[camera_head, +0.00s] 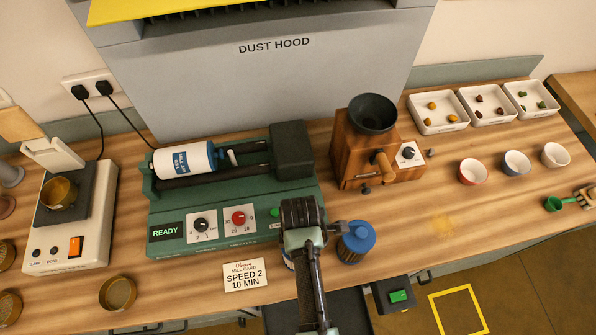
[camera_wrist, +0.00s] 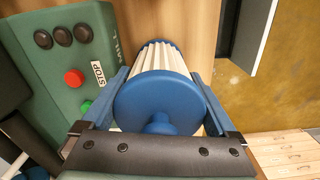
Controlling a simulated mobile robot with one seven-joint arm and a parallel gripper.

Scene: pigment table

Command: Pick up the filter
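The filter (camera_wrist: 155,88) has a blue round cap with a knob and pale pleated sides. In the wrist view it fills the space between the two fingers of my gripper (camera_wrist: 160,72), which press close on both its sides. In the head view my gripper (camera_head: 302,225) is over the front of the bench, in front of the green mill. It hides most of what is below it; only a pale and blue sliver shows left of the arm. Whether the filter touches the bench cannot be told.
A blue-capped cylinder (camera_head: 356,242) stands just right of my gripper. The green mill (camera_head: 165,210) is behind, with a wooden grinder (camera_head: 350,150) to its right. A mill card (camera_head: 245,276) lies at the front left.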

